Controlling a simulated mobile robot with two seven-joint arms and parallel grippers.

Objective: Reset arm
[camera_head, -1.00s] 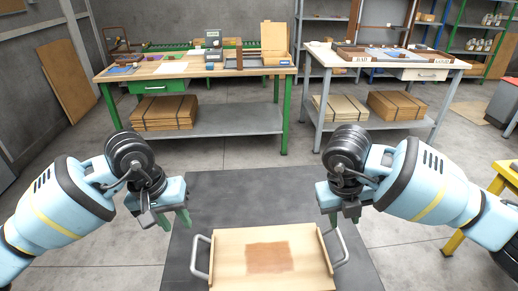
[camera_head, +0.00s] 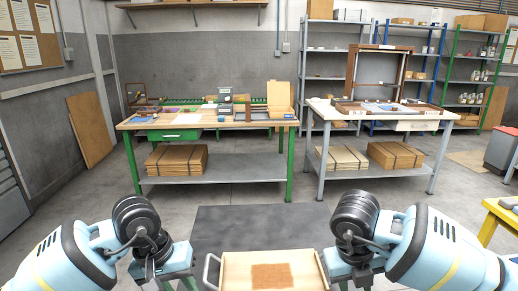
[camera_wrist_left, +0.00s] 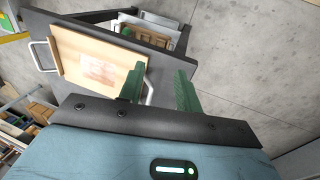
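My left gripper (camera_head: 178,284) is at the lower left of the head view, with its fingers partly cut off by the bottom edge. In the left wrist view its two green fingers (camera_wrist_left: 160,88) stand apart with nothing between them. My right gripper (camera_head: 355,284) is at the bottom of the head view, right of the tray; its fingertips are mostly cut off. A light wooden tray (camera_head: 238,272) with metal side handles and a brown patch lies between the grippers. The left wrist view shows the tray (camera_wrist_left: 75,50) beyond the fingers. Neither gripper visibly holds it.
The tray rests on a dark grey table (camera_head: 250,222). A green-legged workbench (camera_head: 225,124) with small items stands behind. A white-topped bench (camera_head: 330,110) with a wooden frame stands at right. A yellow stand (camera_head: 496,212) is at the right edge. Floor between is clear.

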